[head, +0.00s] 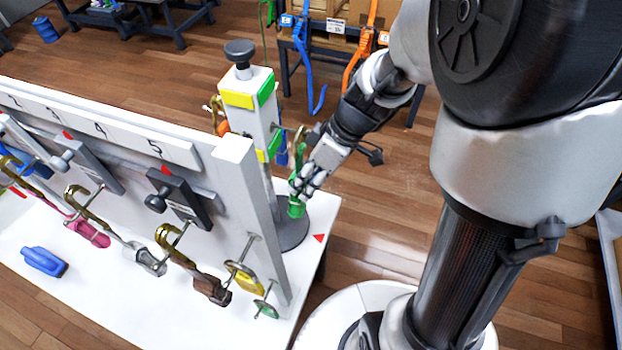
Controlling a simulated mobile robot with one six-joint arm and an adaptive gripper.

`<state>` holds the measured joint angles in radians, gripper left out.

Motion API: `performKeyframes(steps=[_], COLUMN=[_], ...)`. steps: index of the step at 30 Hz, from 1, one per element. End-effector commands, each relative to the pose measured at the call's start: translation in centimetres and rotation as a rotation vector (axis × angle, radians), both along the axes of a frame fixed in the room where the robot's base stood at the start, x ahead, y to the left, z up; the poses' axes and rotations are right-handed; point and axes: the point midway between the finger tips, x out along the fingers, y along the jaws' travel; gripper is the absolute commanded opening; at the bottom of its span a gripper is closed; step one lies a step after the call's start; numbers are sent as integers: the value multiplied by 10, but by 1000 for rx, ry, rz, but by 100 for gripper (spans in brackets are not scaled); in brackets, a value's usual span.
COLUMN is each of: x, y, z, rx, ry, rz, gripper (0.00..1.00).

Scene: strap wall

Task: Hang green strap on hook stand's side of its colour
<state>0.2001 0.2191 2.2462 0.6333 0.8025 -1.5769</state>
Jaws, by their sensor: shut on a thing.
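The hook stand (261,133) is a white upright post with a dark knob on top and a dark round base. Yellow and green patches mark two of its faces, the green ones on the right-hand face in the picture. My gripper (303,184) is shut on the green strap (296,209), close to the right of the post. The strap's brass-coloured hook end points up above the fingers, and its green lower end hangs below them. The fingers hide part of the strap. I cannot tell whether its hook touches the stand.
A white numbered panel (238,170) with several hooks and coloured straps stands at left, close to the stand. A blue object (44,262) lies on the white tabletop (90,300). Orange and blue straps hang on a rack behind. Open floor lies right of the table.

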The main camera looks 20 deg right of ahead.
Motion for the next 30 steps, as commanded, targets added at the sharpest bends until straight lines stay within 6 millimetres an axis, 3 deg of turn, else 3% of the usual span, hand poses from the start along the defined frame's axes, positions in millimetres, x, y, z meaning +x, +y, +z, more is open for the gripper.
performKeyframes(steps=[5, 6, 15, 25, 30], x=[3, 3, 4, 4, 3], y=[4, 4, 4, 3, -5], z=[2, 2, 2, 3, 19], rx=[5, 5, 4, 4, 5], ry=[-7, -7, -8, -8, -15], rz=[4, 4, 4, 4, 2], gripper=[3, 31, 51, 52, 52])
